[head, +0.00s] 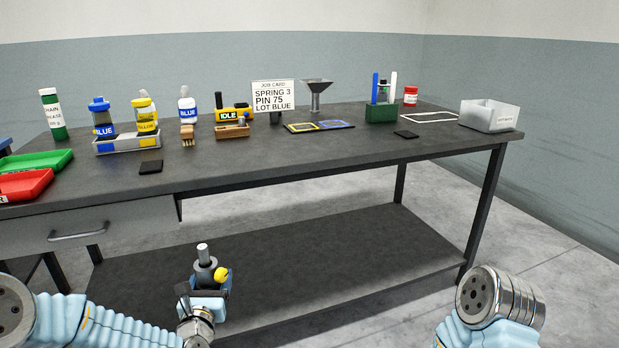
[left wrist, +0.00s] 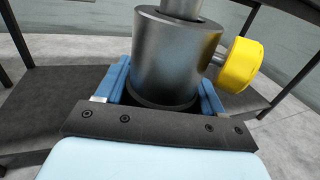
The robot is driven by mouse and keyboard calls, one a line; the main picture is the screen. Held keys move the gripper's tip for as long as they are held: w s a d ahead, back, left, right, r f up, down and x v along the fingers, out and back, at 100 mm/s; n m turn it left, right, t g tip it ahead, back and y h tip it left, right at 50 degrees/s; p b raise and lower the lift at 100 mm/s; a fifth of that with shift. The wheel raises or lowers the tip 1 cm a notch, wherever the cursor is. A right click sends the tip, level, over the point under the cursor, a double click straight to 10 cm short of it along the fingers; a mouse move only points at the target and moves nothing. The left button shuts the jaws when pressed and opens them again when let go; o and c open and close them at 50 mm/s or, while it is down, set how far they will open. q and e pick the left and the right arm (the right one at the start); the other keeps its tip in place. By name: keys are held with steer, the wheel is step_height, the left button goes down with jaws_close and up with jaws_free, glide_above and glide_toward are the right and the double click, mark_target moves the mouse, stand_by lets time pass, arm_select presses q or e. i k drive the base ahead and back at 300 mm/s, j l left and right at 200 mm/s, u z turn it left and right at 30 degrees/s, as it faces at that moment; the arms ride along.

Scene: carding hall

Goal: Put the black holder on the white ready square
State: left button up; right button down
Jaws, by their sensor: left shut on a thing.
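My right gripper is out of view.
Near the square stand a white box (head: 489,116), a red-lidded jar (head: 410,96), a green rack (head: 381,112) and a flat black pad (head: 406,134). Bottles, a job card (head: 273,95) and trays (head: 36,161) fill the left and back. The front right tabletop is clear.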

mark_target(427, 119)
steer(key=i+l, duration=0.1)
steer(key=l, duration=0.35)
steer(key=i+l, duration=0.1)
steer(key=l, duration=0.3)
steer(key=i+l, duration=0.1)
steer(key=l, duration=0.35)
steer(key=i+l, duration=0.1)
steer(key=l, duration=0.35)
steer(key=k+z, duration=0.05)
